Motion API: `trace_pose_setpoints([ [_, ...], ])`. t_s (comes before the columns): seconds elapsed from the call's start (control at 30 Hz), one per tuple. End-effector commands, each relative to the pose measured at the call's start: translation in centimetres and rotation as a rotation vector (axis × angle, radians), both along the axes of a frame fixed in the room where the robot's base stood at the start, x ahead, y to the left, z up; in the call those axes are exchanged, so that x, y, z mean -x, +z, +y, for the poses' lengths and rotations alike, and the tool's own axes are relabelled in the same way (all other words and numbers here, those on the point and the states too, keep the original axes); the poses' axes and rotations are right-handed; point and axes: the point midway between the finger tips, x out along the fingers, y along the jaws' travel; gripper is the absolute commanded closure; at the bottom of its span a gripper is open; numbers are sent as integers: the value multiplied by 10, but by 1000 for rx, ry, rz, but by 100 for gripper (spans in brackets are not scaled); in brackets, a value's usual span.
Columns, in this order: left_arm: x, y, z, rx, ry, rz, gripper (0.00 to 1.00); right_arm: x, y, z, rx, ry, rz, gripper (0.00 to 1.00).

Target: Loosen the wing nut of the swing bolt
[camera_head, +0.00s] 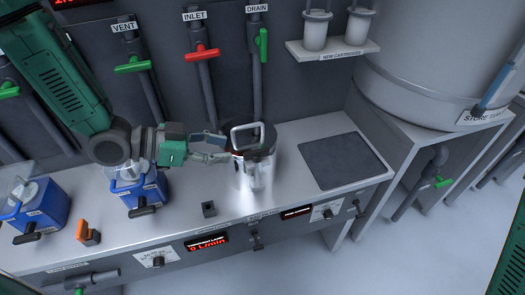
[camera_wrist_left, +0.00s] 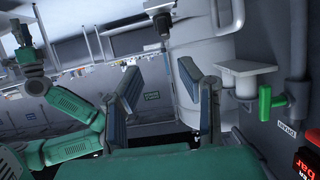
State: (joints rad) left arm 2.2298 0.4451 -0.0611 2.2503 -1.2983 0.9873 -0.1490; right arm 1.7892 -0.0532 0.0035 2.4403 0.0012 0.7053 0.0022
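A metal vessel (camera_head: 242,176) with a dark rim and a pale loop handle (camera_head: 248,130) on top stands on the bench. A bright upright piece (camera_head: 257,176) at its front may be the swing bolt; I cannot make out the wing nut. My left gripper (camera_head: 222,147) is just left of the vessel's top, pointing right at it. Touching or apart is unclear. In the left wrist view its two fingers (camera_wrist_left: 163,95) stand wide apart with nothing between them. A green arm at the left of that view, likely my right one, ends in a small dark gripper (camera_wrist_left: 24,32), too small to read.
Red INLET (camera_head: 202,53) and green DRAIN (camera_head: 263,46) valve handles are behind. A dark mat (camera_head: 342,162) lies clear on the right.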

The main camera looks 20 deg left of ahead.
Motion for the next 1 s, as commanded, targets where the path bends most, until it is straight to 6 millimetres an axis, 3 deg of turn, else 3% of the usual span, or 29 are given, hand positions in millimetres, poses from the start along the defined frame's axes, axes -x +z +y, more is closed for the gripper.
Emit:
trace_pose_setpoints([
  [0.2,-25,-23,-29,5,0,2,67,0,-4,1,-1,2,1,60],
  [0.53,-52,-41,-80,-5,1,3,67,0,-6,1,-1,2,0,60],
  [0.67,-56,-44,-86,-5,2,3,67,0,-6,1,-1,1,1,60],
  [0.97,-57,-46,-78,6,5,4,67,0,-6,1,-1,1,1,60],
  [1.0,-57,-46,-77,7,4,4,81,0,-6,1,-1,1,1,60],
])
